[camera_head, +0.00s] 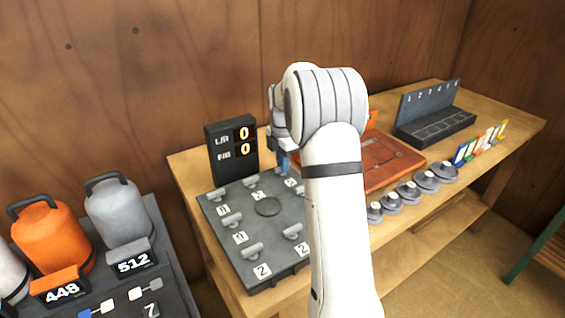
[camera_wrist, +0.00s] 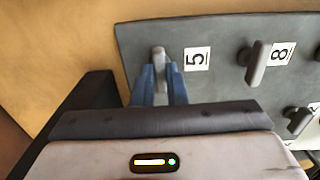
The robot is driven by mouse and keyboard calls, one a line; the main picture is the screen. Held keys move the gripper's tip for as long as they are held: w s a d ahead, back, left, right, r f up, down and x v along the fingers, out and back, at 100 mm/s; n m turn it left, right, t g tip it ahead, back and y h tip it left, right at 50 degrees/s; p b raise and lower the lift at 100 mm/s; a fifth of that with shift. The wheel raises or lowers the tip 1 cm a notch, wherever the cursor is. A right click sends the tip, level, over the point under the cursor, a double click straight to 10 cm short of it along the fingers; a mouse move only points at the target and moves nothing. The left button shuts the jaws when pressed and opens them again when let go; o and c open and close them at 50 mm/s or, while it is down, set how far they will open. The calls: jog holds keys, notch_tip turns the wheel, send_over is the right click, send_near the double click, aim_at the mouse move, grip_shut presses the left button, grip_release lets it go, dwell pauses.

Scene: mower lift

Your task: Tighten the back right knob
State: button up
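A dark grey panel (camera_head: 267,208) with several grey T-shaped knobs and white number labels lies on the wooden bench. In the head view, my gripper (camera_head: 283,163) points down at the panel's back right corner, and its blue fingers partly hide the knob there. In the wrist view, my gripper (camera_wrist: 161,72) has one blue finger on each side of the corner knob (camera_wrist: 160,56), beside the label 5. The fingers look closed against the knob's sides. A black display (camera_head: 231,148) behind the panel reads L/R 0 and F/B 0.
A second knob (camera_wrist: 257,62) by the label 8 stands nearby. An orange tray (camera_head: 390,160), grey round weights (camera_head: 411,192) and a dark slotted rack (camera_head: 436,122) lie to the right. Orange (camera_head: 51,238) and grey (camera_head: 118,210) canisters stand at left.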

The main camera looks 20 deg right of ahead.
grip_shut()
jog(key=m+p, duration=0.1)
jog(key=m, duration=0.7)
jog(key=shift+m, duration=0.3)
jog(key=m+p, duration=0.1)
jog(key=m, duration=0.8)
jog(key=shift+m, duration=0.3)
dwell(0.4)
jog(key=o, duration=0.5)
grip_release()
